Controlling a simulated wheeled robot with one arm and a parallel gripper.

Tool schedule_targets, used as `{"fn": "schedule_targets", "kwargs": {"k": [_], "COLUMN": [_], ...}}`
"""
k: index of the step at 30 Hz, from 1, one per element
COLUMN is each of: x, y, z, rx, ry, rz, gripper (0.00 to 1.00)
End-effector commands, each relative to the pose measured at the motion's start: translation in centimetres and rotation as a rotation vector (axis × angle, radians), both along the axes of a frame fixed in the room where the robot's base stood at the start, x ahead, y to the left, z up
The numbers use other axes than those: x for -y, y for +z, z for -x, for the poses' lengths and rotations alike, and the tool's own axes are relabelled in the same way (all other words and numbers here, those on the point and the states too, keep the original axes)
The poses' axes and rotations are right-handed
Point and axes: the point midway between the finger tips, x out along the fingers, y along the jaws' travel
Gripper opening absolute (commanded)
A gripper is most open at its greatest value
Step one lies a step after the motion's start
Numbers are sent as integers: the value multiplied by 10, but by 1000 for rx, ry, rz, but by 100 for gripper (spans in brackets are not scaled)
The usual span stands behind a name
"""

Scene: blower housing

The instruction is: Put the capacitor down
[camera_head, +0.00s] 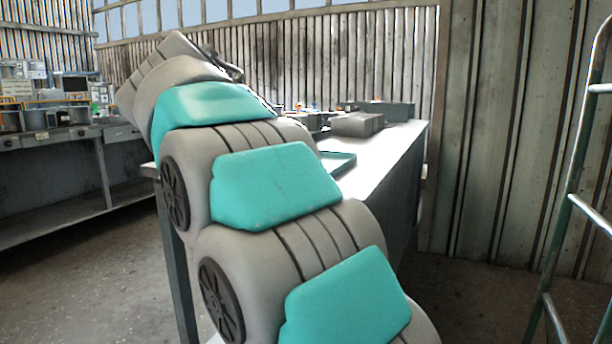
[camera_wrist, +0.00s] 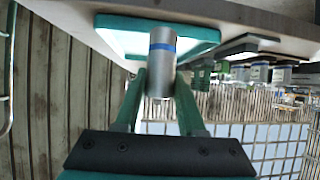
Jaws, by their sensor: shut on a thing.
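The capacitor (camera_wrist: 162,52) is a silver cylinder with a blue band, seen in the wrist view. My gripper (camera_wrist: 161,82) is shut on it, with one green finger on each side. The wrist picture looks upside down. The capacitor's far end overlaps a green-rimmed tray (camera_wrist: 206,47) at the top of that view; I cannot tell whether it touches. In the head view my arm hides the gripper and the capacitor. Part of a teal tray edge (camera_head: 343,164) shows there on the workbench, just right of my arm.
The workbench (camera_head: 387,146) has a light top with grey boxes (camera_head: 357,124) at its far end. Several small parts (camera_wrist: 285,72) show at the right in the wrist view. A second bench (camera_head: 60,133) with equipment stands at the left. A metal ladder (camera_head: 565,190) stands at the right.

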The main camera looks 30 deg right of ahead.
Motion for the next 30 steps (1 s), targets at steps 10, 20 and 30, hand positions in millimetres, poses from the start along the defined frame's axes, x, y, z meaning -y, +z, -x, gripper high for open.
{"fn": "schedule_targets", "kwargs": {"k": [10, 20, 30], "x": [61, 82, 102], "y": [14, 10, 5], "z": [48, -1, -54], "rx": [-2, -3, -4], "ry": [-184, -191, -191], "rz": [1, 1, 1], "gripper": [0, 0, 0]}}
